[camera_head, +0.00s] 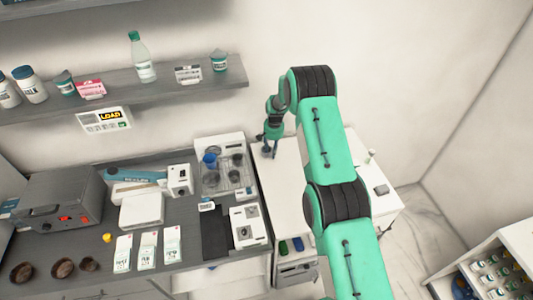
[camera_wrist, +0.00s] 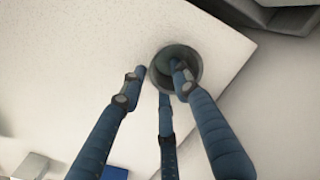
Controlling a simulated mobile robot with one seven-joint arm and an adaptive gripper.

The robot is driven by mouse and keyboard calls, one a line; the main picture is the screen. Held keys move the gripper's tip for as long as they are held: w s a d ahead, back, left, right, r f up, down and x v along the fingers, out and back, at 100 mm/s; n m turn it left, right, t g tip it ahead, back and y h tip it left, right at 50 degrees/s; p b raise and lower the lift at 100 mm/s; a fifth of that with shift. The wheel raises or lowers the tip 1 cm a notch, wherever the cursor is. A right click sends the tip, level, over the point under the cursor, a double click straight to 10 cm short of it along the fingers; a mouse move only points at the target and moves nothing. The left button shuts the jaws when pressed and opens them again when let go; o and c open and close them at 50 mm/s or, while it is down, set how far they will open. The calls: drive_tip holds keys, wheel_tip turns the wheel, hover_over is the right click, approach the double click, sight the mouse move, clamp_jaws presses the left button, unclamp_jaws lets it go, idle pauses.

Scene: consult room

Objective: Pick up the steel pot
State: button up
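A small round grey pot (camera_wrist: 197,58) with a dark opening, which looks like the steel pot, shows in the wrist view on a white surface. My gripper (camera_wrist: 158,76) has three blue fingers with their tips apart. The right fingertip overlaps the pot's opening, the left tip is beside the pot's left side, and the middle tip is at its near rim. I cannot tell whether any finger touches it. In the head view my gripper (camera_head: 271,148) is low over the back left of the white table (camera_head: 290,185); the pot is not clearly visible there.
A dark counter (camera_head: 190,265) at left carries a grey box device (camera_head: 62,202), white cartons, brown bowls and a clear tray holder (camera_head: 223,165) close to my gripper. A wall shelf (camera_head: 120,97) with bottles is above. The white table's right part holds a small dark item (camera_head: 381,190).

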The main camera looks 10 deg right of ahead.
idle(0.4)
clamp_jaws()
drive_tip(key=shift+r, duration=0.1)
idle(0.3)
drive_tip(key=shift+r+b, duration=0.3)
drive_tip(key=shift+r, duration=0.75)
drive_tip(key=shift+s+r, duration=0.35)
drive_tip(key=shift+r, duration=0.3)
drive_tip(key=s, duration=0.5)
drive_tip(key=s+r+b, duration=0.1)
drive_tip(key=s, duration=0.4)
drive_tip(key=s+b, duration=0.1)
drive_tip(key=s, duration=0.4)
drive_tip(key=shift+s+a+r, duration=0.15)
drive_tip(key=shift+a+r, duration=0.1)
drive_tip(key=shift+a, duration=0.1)
